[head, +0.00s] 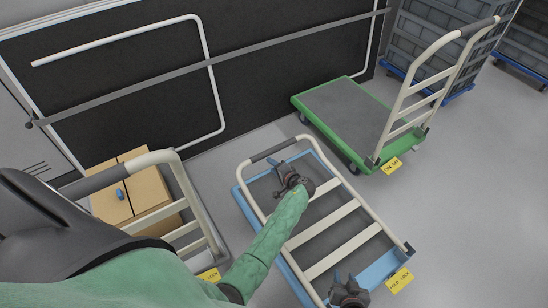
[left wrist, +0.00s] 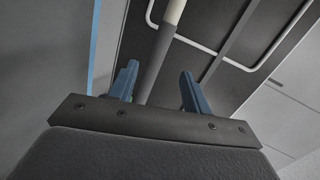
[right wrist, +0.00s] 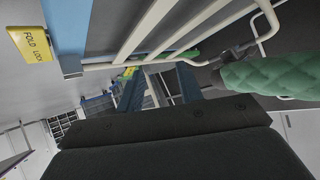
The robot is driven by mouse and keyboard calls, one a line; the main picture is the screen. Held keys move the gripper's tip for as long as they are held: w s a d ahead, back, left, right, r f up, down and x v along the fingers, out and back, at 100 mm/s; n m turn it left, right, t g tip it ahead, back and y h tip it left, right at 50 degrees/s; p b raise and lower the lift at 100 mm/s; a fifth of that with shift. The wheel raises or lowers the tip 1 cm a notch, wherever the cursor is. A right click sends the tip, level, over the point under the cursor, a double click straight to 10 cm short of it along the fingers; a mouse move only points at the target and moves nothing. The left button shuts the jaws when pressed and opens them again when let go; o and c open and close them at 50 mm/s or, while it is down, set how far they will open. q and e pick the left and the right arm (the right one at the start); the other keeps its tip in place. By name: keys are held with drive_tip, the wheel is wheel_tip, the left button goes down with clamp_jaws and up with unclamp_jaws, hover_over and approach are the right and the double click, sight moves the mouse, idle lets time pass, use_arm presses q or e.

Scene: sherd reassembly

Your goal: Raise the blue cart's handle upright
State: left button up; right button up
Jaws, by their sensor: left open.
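The blue cart (head: 376,270) stands in the middle of the head view. Its cream handle (head: 330,217) lies folded low over the deck, with crossbars and a grey grip section (head: 274,149) at the far end. My left gripper (head: 281,165) is over the deck just short of that grip. In the left wrist view the grey grip (left wrist: 155,62) shows between the open fingers (left wrist: 158,85); whether they touch it I cannot tell. My right gripper (head: 345,278) is near the hinge end, its fingers apart and empty in the right wrist view (right wrist: 158,85). A yellow FOLD LOCK label (head: 399,281) marks the hinge corner.
A green cart (head: 300,102) with its handle (head: 398,98) upright stands at the back right. Another cart with an upright cream handle (head: 176,163) and cardboard boxes (head: 150,190) stands at the left. A dark panel with rails (head: 120,85) is behind. Floor at the right (head: 470,190) is clear.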

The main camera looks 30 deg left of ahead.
use_arm(q)
drive_tip(key=m+t+b, duration=0.2)
approach(275, 151)
drive_tip(key=w+a+f, duration=0.2)
drive_tip(key=a, duration=0.1)
use_arm(e)
wheel_tip(275, 151, down, 4)
drive_tip(key=a+t, duration=0.1)
use_arm(q)
drive_tip(key=shift+m+y, duration=0.3)
drive_tip(key=shift+y, duration=0.1)
drive_tip(key=x, duration=0.6)
drive_tip(key=shift+w+a+r, duration=0.1)
drive_tip(key=shift+w+a, duration=0.05)
drive_tip(key=shift+w, duration=0.25)
drive_tip(key=shift+w+a+b, duration=0.25)
drive_tip(key=shift+a+b, duration=0.05)
drive_tip(key=shift+a, duration=0.2)
use_arm(e)
drive_tip(key=shift+t+y, duration=0.4)
drive_tip(key=shift+t, duration=0.5)
drive_tip(key=shift+w+a+r, duration=0.15)
drive_tip(key=shift+w+r, duration=0.45)
drive_tip(key=shift+r, duration=0.25)
drive_tip(key=shift+w+a+r, duration=0.1)
drive_tip(key=shift+w+r, duration=0.5)
drive_tip(key=shift+r, duration=0.25)
use_arm(q)
clamp_jaws()
